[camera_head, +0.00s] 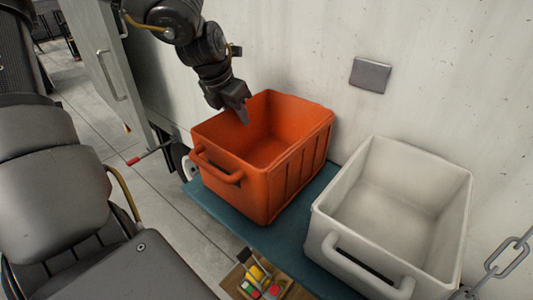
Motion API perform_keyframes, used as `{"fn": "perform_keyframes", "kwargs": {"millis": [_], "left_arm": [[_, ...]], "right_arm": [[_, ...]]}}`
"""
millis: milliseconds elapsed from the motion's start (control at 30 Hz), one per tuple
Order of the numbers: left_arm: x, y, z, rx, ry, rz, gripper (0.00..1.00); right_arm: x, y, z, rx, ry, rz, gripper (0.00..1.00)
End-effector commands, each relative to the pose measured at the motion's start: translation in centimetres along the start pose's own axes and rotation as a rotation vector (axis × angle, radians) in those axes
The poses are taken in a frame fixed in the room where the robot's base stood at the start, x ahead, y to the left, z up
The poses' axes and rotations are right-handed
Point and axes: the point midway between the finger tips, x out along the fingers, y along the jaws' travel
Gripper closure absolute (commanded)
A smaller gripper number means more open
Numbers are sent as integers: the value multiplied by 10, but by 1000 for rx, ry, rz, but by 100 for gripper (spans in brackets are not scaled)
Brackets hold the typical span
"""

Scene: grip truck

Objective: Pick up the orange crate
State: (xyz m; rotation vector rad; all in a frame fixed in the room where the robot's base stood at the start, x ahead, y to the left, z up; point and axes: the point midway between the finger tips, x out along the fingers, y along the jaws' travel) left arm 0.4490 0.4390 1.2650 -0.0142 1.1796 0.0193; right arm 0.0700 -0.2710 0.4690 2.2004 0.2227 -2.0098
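The orange crate (300,168) stands upright and empty on a blue-green platform (232,212), with a handle (217,166) on its near-left side. My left gripper (243,116) points down over the crate's back-left rim, and its fingertips overlap the crate's opening in the picture. I cannot tell whether it touches the rim, nor how far apart its fingers are. My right gripper is not in view.
A white crate (455,215) stands on the platform right of the orange one. A pale wall (440,70) rises close behind both. A chain (507,257) hangs at the right edge.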

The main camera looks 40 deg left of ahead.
Motion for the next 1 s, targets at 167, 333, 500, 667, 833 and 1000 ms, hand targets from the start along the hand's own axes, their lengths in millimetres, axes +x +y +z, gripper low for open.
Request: {"fn": "perform_keyframes", "kwargs": {"millis": [167, 333, 500, 667, 833, 1000], "left_arm": [[6, 0, 0, -1, -1, 0, 69], [6, 0, 0, -1, -1, 0, 73], [6, 0, 0, 0, -1, 0, 95], [6, 0, 0, 0, -1, 0, 100], [6, 0, 0, -1, -1, 0, 100], [6, 0, 0, -1, -1, 0, 100]], "right_arm": [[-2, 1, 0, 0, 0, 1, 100], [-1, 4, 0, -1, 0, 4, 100], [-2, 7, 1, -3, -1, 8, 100], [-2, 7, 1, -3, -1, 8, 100], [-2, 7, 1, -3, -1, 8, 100], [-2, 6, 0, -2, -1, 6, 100]]}}
